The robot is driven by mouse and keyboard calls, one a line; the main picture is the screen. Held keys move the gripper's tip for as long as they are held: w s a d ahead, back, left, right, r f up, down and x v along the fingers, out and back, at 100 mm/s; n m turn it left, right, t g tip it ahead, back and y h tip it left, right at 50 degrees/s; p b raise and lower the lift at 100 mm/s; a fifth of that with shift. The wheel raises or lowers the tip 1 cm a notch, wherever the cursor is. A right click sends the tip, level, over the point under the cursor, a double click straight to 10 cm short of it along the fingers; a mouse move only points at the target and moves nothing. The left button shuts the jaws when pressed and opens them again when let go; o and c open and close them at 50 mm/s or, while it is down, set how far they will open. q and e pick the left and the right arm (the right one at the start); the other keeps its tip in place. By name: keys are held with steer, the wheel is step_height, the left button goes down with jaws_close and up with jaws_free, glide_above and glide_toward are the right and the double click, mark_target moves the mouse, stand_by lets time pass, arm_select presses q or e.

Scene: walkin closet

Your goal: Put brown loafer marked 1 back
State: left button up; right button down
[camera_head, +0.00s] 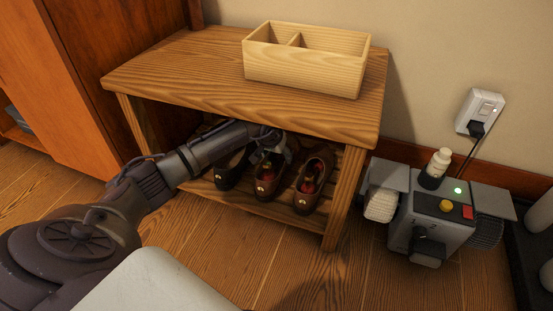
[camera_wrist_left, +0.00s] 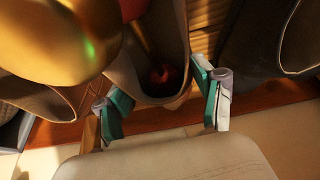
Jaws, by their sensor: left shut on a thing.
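A brown loafer (camera_head: 266,184) stands in the middle of the shoe row on the lower shelf of a wooden bench. A small light mark shows on its toe, but I cannot read it. My left gripper (camera_head: 279,152) reaches under the bench top and is shut on the back part of this loafer. In the left wrist view the teal-padded fingers (camera_wrist_left: 162,92) sit on either side of the shoe's heel (camera_wrist_left: 158,98), with something red inside the shoe. The gripper partly hides the loafer in the head view. My right gripper is not in view.
A similar brown loafer (camera_head: 308,201) stands close on the right, a darker shoe (camera_head: 229,176) on the left. The bench top (camera_head: 190,65) is low above the arm and carries a wooden box (camera_head: 303,73). A grey device (camera_head: 428,228) stands right of the bench leg.

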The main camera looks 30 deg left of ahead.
mark_target(259, 181)
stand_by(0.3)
arm_select(q)
steer(key=o, duration=1.5)
steer(key=shift+f, duration=0.1)
steer(key=shift+s+r+p, duration=0.1)
steer(key=shift+r+p, duration=0.3)
steer(key=shift+p, duration=0.05)
steer(key=shift+s+d+r+p, duration=0.1)
steer(key=shift+s+r+p, duration=0.5)
steer(key=shift+p, duration=0.55)
steer(key=s+p, duration=0.1)
steer(key=s, duration=0.2)
steer(key=s+d+p, duration=0.1)
steer(key=s+p, duration=0.1)
steer(key=s, duration=0.1)
steer(key=s+d+p, duration=0.1)
steer(key=s+p, duration=0.1)
steer(key=s, duration=0.2)
steer(key=shift+d+f, duration=0.15)
steer(key=shift+f, duration=0.1)
steer(key=shift+s+d+f, duration=0.1)
steer(key=shift+s, duration=0.3)
